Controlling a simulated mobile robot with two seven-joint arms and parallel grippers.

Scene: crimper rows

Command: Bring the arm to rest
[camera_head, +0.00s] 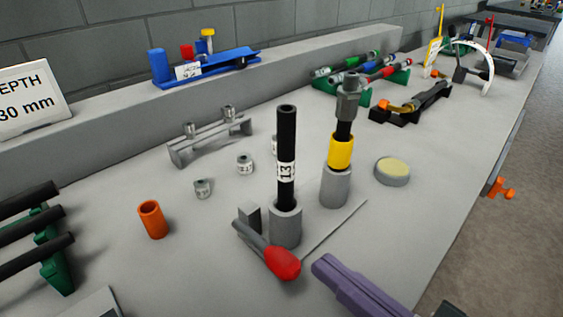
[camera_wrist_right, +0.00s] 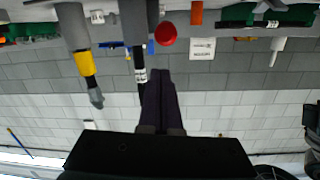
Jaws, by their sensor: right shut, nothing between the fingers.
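My right gripper (camera_head: 326,268), with long purple fingers, is at the bottom of the head view, in front of the grey fixture. Its fingers are together and empty; they also show in the right wrist view (camera_wrist_right: 162,82), pointing at the wall. My left gripper is not in view. A black tube marked 13 (camera_head: 286,150) stands upright in a grey holder (camera_head: 285,225). Beside it a tool with a yellow collar (camera_head: 341,151) stands in a second grey holder (camera_head: 335,187). A lever with a red knob (camera_head: 282,264) lies close to the gripper's left.
An orange cup (camera_head: 152,220), small metal fittings (camera_head: 245,165) and a round cream-topped pad (camera_head: 392,171) are on the bench. A green rack with black tubes (camera_head: 55,262) is at left. A depth sign (camera_head: 30,98) and blue tray (camera_head: 210,70) stand on the rear ledge.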

